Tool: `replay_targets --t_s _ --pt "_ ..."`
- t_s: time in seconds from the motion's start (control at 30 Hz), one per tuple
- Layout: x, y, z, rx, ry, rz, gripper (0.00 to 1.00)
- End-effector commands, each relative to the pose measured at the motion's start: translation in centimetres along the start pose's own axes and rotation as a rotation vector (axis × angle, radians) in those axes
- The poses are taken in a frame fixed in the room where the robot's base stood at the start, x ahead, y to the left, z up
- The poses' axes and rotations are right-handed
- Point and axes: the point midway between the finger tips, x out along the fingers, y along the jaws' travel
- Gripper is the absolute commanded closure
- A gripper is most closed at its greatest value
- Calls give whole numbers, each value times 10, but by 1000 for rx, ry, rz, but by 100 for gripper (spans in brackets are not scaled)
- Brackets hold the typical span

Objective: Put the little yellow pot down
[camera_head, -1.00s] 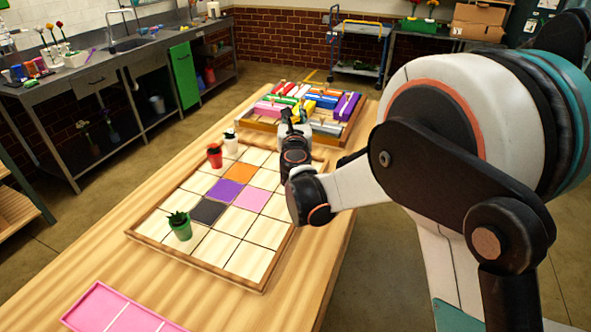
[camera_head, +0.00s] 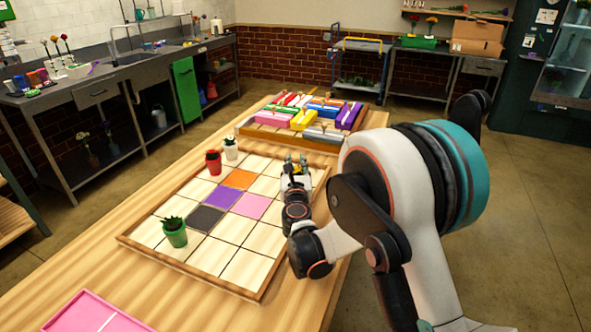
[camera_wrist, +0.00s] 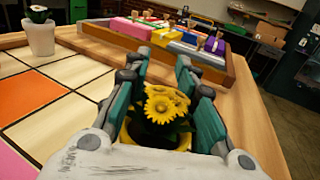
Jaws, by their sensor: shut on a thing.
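My gripper (camera_wrist: 165,115) is shut on the little yellow pot (camera_wrist: 185,143), which holds yellow flowers (camera_wrist: 165,103) and dark green leaves. The teal fingers stand on either side of the pot in the wrist view. In the head view my gripper (camera_head: 296,166) is at the far right part of the wooden tile board (camera_head: 195,270); my own wrist and fingers mostly hide the pot there. Whether the pot's base touches the board cannot be seen.
A red pot (camera_head: 213,163) and a white pot (camera_head: 231,153) stand at the board's far left, a green pot (camera_head: 175,238) at its near left. A crate (camera_head: 290,140) of colored boxes lies beyond. A pink tray (camera_head: 75,318) is in front. Many tiles are bare.

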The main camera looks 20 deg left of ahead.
Motion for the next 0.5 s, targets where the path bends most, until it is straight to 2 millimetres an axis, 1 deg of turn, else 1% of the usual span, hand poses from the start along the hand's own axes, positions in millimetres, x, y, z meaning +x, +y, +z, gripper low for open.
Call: replay_targets --t_s 0.37,0.4,0.47,0.5 --pt "0 0 -4 0 0 0 100" --pt "0 0 -3 0 0 0 67" --pt "0 0 -3 0 0 0 53" --pt "0 0 -3 0 0 0 44"
